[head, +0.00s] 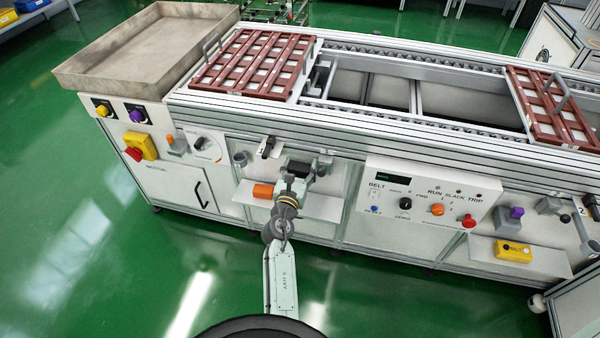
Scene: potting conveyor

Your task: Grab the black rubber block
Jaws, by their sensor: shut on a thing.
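The black rubber block (299,168) shows as a dark piece between the fingers of my gripper (304,167), in front of the conveyor's side. My gripper is shut on it. The block is above a narrow white shelf (322,208). Part of the block is hidden by the gripper, and I cannot tell whether it touches anything behind it.
An orange block (263,190) sits on the shelf, left of my gripper. A control panel (428,198) with knobs is to the right. A small black-and-white fitting (267,146) is on the conveyor's side. Brown slatted trays (255,62) lie on top. Green floor is clear in front.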

